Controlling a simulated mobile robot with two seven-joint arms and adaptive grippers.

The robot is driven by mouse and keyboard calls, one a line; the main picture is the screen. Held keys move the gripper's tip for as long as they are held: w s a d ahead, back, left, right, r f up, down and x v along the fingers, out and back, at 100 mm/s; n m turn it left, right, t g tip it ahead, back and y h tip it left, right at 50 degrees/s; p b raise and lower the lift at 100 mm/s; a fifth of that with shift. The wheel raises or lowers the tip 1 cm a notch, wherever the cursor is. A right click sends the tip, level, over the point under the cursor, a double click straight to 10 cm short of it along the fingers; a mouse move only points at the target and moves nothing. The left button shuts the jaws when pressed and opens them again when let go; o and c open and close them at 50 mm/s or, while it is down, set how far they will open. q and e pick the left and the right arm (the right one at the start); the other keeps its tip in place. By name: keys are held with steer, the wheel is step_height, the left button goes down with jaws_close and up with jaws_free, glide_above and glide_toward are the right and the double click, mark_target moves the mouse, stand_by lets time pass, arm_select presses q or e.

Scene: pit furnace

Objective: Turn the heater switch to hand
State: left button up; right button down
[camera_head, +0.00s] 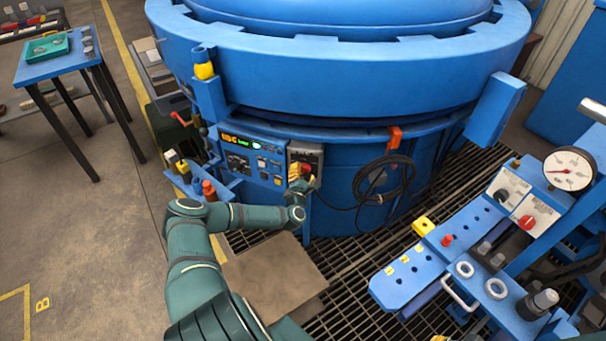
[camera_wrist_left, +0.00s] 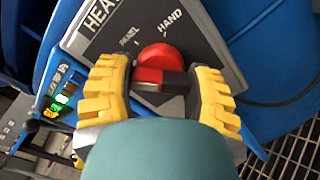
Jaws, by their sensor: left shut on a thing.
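The heater switch has a round red knob (camera_wrist_left: 157,60) on a grey plate (camera_wrist_left: 205,52) lettered HEA..., PANEL and HAND. In the left wrist view, the plate looks tilted, with HAND to the right of PANEL. My left gripper (camera_wrist_left: 160,88) has its yellow fingers on both sides of the knob and is shut on it. I cannot tell which word the knob points to. In the head view, the red knob (camera_head: 306,169) shows at the front of the blue furnace, with my left gripper (camera_head: 302,182) at it. My right gripper is not in view.
A control panel (camera_head: 252,160) with a lit green display is left of the switch. A black cable coil (camera_head: 384,180) hangs to its right. A blue bench with a gauge (camera_head: 569,168) stands at right. A brown plate (camera_head: 272,272) lies on the grating below my arm.

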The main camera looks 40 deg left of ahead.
arm_select(q)
steer(key=m, duration=0.4)
steer(key=shift+m, duration=0.4)
steer(key=m, duration=0.4)
steer(key=shift+b, duration=0.35)
steer(key=m, duration=0.5)
steer(key=shift+m+b, duration=0.35)
steer(key=shift+m, duration=1.65)
steer(key=shift+s, duration=0.1)
steer(key=o, duration=1.2)
